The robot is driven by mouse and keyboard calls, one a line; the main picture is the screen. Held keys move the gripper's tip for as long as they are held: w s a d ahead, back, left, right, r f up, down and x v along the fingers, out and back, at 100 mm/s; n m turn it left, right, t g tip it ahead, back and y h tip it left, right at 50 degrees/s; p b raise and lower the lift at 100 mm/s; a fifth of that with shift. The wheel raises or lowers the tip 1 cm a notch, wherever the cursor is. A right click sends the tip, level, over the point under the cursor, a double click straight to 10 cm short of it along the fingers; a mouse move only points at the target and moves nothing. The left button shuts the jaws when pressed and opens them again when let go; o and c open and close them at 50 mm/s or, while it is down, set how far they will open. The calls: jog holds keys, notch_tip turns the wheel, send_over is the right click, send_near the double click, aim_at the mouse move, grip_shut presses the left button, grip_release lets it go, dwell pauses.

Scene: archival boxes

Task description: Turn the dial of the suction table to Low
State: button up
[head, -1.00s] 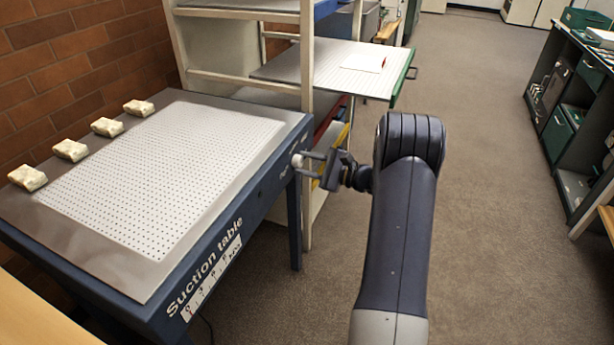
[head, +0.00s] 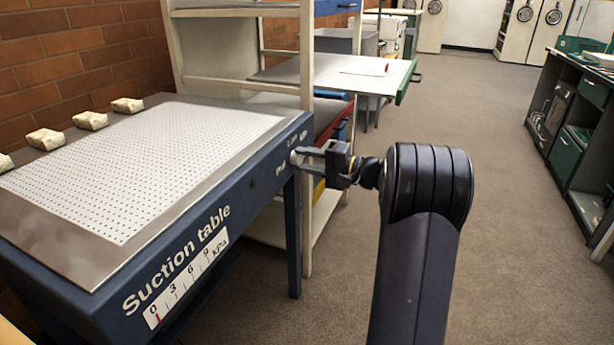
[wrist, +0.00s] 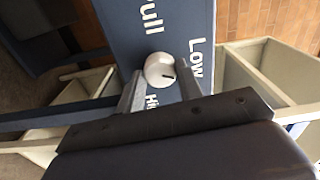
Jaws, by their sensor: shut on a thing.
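The suction table (head: 55,240) is a dark blue bench with a perforated white top, at the left in the head view. Its dial (wrist: 158,68) is a pale round knob with a short black mark, on the blue front panel. My gripper (wrist: 160,82) is shut on the dial, one finger on each side. In the head view, my gripper (head: 303,156) partly hides the dial.
A kPa gauge (head: 187,283) on the table front has its red pointer at 0. Pale blocks (head: 46,140) lie along the table's back edge. A cream shelf unit (head: 306,215) stands close behind the gripper. Carpet floor is clear to the right.

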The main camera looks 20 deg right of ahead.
jog(key=shift+f+n+b, duration=0.1)
jog(key=shift+n+b, duration=1.15)
jog(key=shift+n, duration=0.75)
jog(key=o, duration=1)
jog(key=p+v, duration=0.3)
jog(key=v, duration=0.8)
jog(key=shift+w+a, duration=0.1)
jog(key=shift+a, duration=0.05)
